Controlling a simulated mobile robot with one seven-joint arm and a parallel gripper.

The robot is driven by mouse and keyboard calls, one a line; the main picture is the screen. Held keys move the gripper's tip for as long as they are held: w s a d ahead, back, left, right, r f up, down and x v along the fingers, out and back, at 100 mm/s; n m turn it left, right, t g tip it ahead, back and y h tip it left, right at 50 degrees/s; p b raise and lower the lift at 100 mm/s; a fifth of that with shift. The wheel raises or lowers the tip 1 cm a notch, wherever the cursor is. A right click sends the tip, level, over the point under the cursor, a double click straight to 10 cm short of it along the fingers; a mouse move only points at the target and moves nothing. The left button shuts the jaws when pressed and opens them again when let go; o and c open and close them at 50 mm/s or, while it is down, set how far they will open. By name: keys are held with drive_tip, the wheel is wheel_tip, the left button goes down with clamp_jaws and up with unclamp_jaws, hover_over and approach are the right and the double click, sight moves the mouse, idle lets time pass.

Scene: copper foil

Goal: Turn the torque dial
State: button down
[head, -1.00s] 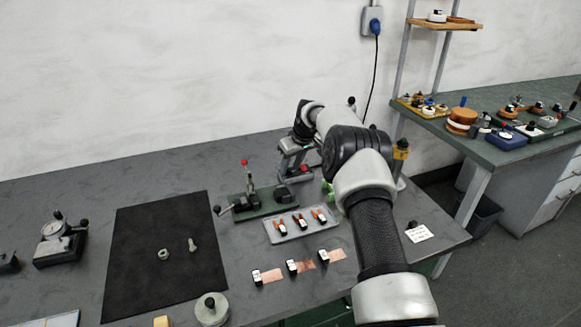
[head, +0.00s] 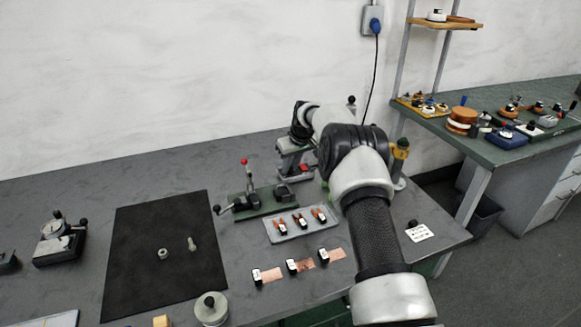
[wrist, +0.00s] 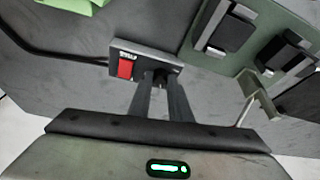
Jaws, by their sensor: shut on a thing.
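A small grey box with a red rocker switch (wrist: 125,68) and a white label shows in the wrist view. A small dark knob, apparently the torque dial (wrist: 159,75), sits beside the switch, mostly hidden between the fingertips. My gripper (wrist: 160,86) is shut on this dial. In the head view, the box (head: 305,170) stands at the back of the grey bench, with its red switch showing. My gripper (head: 288,166) reaches down to it there. The dial and fingertips are too small and covered to make out in that view.
A green-based clamp with a red-knobbed lever (head: 244,163) stands just left of the box. A tray (head: 275,236) with several orange-and-black parts lies in front. A black cable (wrist: 60,55) runs to the box. The black mat (head: 150,270) is mostly clear.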

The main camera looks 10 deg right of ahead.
drive_tip(key=shift+a+m+h+b, duration=0.15)
drive_tip(key=shift+m+h, duration=0.3)
drive_tip(key=shift+m, duration=0.7)
drive_tip(key=shift+m+h+b, duration=0.15)
drive_tip(key=shift+m+h, duration=0.3)
drive_tip(key=shift+m, duration=0.7)
drive_tip(key=c, duration=1.6)
unclamp_jaws()
drive_tip(key=v, duration=1.7)
drive_tip(key=shift+s+r, duration=0.1)
drive_tip(key=shift+s, duration=0.2)
